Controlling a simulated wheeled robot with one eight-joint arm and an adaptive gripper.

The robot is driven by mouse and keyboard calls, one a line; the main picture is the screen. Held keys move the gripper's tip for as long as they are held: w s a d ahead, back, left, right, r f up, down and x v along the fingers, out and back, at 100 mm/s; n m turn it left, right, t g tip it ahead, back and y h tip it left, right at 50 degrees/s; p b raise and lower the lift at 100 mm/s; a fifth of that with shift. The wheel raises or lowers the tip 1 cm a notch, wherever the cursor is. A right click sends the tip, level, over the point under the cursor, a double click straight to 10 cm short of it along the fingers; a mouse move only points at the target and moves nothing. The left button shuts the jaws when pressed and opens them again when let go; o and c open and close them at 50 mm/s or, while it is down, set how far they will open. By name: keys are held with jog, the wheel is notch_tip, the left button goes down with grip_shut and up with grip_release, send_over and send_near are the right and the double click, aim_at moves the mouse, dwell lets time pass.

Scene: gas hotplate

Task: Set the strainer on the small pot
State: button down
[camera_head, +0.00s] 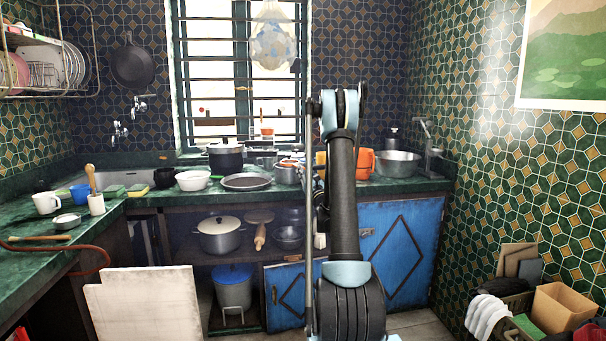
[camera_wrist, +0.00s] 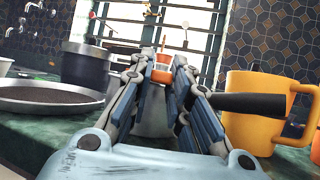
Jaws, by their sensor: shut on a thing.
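My gripper (camera_wrist: 162,62) points forward over the counter toward the window in the wrist view. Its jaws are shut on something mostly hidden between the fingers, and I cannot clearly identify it. A black handle (camera_wrist: 252,103) sticks out to the right from behind the right finger; what it belongs to is hidden. A grey surface (camera_wrist: 153,122) shows between the fingers. In the head view my arm covers the gripper and part of the counter. A small metal pot (camera_head: 287,174) stands just left of the arm. I cannot make out the strainer for certain.
A yellow mug (camera_wrist: 250,120) stands close to the gripper's right. A wide round pan (camera_head: 246,182) and a dark lidded pot (camera_head: 226,156) stand to the left. An orange pot (camera_head: 364,163) and a metal bowl (camera_head: 397,165) are to the right. The window (camera_head: 240,80) is behind.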

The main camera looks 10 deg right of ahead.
jog(key=shift+f, duration=0.15)
jog(key=c, duration=1.4)
grip_release()
